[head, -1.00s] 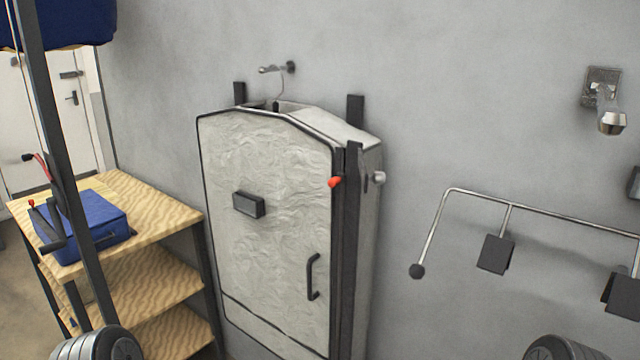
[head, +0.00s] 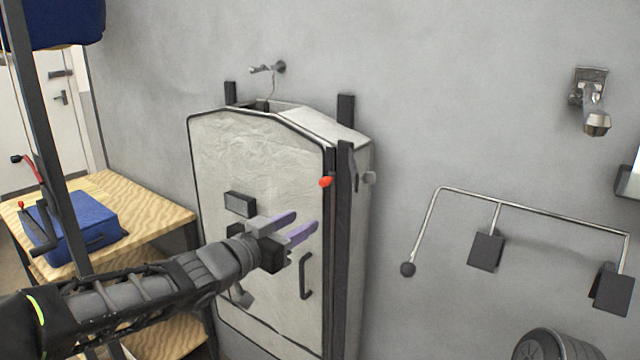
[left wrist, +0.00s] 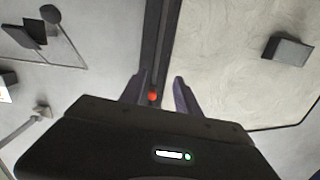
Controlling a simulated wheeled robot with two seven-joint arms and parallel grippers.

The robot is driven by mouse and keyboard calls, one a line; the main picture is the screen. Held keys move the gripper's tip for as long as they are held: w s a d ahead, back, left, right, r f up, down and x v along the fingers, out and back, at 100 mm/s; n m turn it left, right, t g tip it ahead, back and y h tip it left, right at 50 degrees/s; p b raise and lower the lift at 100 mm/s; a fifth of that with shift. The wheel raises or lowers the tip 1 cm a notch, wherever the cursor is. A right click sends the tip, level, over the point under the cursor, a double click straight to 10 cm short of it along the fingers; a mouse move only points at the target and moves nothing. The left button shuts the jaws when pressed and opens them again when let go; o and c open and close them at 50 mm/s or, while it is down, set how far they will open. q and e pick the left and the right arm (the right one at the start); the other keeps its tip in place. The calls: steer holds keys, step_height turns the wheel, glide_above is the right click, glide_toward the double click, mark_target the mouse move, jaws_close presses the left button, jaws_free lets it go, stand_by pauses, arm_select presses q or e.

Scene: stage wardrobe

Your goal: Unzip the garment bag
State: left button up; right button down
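The garment bag (head: 270,150) is a pale, crinkled upright bag with dark edging, hung against the grey wall. A red zipper pull (head: 326,181) sits near the top of the dark strip on its right front edge. My left gripper (head: 292,225) is open in front of the bag, below and left of the red pull, with nothing between its purple fingers. In the left wrist view the red pull (left wrist: 153,96) appears between the open fingers (left wrist: 160,88), apart from both. My right gripper is not in view.
A dark handle (head: 306,276) and a dark block (head: 240,204) are on the bag's front. A wooden shelf (head: 150,205) with a blue box (head: 80,228) stands left. A bent metal rail (head: 530,208) is on the wall at right.

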arm_select(q)
steer(key=m, duration=0.1)
glide_toward(321, 184)
steer(key=x, duration=0.2)
steer(key=shift+s+f+t+h, duration=0.2)
steer(key=shift+t+h, duration=0.1)
steer(key=shift+t, duration=0.1)
steer(key=shift+x, duration=3.95)
steer(key=shift+a+f, duration=0.1)
steer(key=shift+c, duration=0.2)
jaws_close()
